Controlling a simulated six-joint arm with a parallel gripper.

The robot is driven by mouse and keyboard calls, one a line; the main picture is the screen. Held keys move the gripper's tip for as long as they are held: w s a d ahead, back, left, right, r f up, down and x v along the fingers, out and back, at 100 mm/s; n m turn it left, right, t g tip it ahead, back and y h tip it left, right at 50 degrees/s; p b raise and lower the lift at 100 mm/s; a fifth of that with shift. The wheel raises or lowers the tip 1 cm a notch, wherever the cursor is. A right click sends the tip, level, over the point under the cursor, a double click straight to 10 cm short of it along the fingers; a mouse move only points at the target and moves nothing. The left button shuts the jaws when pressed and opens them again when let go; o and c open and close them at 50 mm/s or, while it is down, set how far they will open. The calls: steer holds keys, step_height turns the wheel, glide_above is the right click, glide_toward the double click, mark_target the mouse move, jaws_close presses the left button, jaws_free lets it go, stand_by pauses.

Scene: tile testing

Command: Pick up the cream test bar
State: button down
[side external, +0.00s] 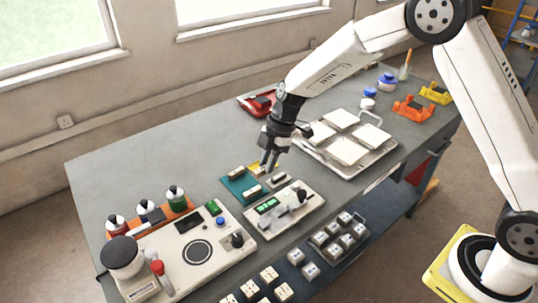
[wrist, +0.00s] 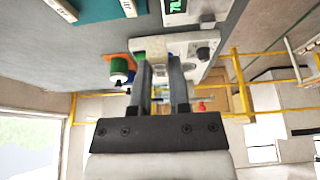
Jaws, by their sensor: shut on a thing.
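My gripper (side external: 270,166) points down just above the far edge of the work area, beside the teal mat (side external: 233,187). In the wrist view its two fingers (wrist: 158,65) are close together and shut on a pale piece at their tips, which I take to be the cream test bar. Its outline is hard to tell from the cream machine behind it. Other cream bars lie on the teal mat, one at the back (side external: 236,173) and one nearer the front (side external: 253,190). Two labelled bars also show at the upper left of the wrist view.
A tester with a green display (side external: 268,206) stands just in front of my gripper. A larger cream machine (side external: 190,250) and bottles in an orange rack (side external: 150,228) stand to the left. A tray of white tiles (side external: 378,155) lies to the right. The table's back left is clear.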

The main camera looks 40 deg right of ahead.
steer(key=shift+s+d+r, duration=0.15)
steer(key=shift+s+r, duration=0.2)
steer(key=shift+s, duration=0.45)
steer(key=shift+s+d+r, duration=0.1)
steer(key=shift+s+r, duration=0.25)
steer(key=shift+s, duration=0.4)
steer(key=shift+s+d+r, duration=0.15)
steer(key=shift+s+r, duration=0.2)
steer(key=shift+s, duration=0.45)
glide_above(277, 219)
steer(key=d, duration=0.1)
step_height(277, 219, down, 5)
steer(key=shift+d, duration=0.15)
steer(key=shift+f, duration=0.25)
steer(key=shift+f, duration=2.9)
steer(key=shift+f, duration=0.35)
